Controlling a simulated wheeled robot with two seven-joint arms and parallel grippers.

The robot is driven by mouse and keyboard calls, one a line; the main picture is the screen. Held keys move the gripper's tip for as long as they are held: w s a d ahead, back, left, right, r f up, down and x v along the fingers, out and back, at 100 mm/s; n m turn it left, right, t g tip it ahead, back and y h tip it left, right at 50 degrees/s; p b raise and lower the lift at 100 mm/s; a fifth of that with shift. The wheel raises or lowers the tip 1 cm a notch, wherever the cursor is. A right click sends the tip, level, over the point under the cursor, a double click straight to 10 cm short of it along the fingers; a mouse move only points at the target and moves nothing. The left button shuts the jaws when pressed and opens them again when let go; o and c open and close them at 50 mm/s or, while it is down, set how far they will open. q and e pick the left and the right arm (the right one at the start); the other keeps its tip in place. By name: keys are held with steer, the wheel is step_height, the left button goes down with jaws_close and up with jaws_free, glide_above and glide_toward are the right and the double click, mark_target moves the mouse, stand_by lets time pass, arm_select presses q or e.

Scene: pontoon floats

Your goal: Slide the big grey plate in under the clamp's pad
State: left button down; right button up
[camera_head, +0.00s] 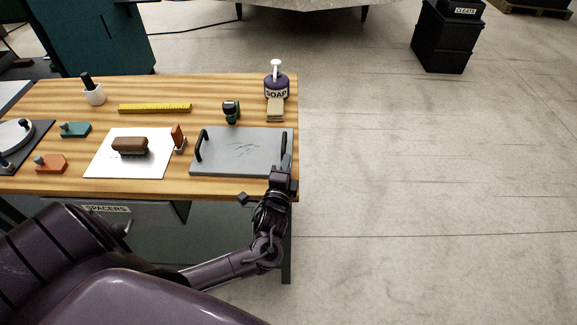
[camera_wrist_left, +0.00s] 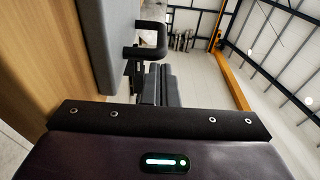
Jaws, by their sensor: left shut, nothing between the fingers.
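The big grey plate (camera_head: 240,155) lies flat at the right end of the wooden table, with a black handle on its left and right sides. Its edge also shows in the left wrist view (camera_wrist_left: 95,45), with one black handle (camera_wrist_left: 158,42). My left gripper (camera_head: 282,172) is at the plate's right handle, by the table's front right corner. Its fingers (camera_wrist_left: 160,82) look shut and empty, close to the handle; I cannot tell whether they touch it. No clamp pad can be clearly made out; small teal (camera_head: 75,130) and orange (camera_head: 51,163) devices stand at the left. My right gripper is not in view.
A white sheet (camera_head: 100,165) with a brown block (camera_head: 130,146) lies left of the plate. An orange-topped piece (camera_head: 179,138) stands between them. Behind the plate are a dark green device (camera_head: 231,110), a sponge (camera_head: 275,113) and a soap bottle (camera_head: 277,86).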

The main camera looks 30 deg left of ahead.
mark_target(279, 157)
arm_select(q)
steer(key=a, duration=0.1)
steer(key=w+a, duration=0.1)
steer(key=shift+a, duration=0.4)
steer(key=shift+w, duration=0.1)
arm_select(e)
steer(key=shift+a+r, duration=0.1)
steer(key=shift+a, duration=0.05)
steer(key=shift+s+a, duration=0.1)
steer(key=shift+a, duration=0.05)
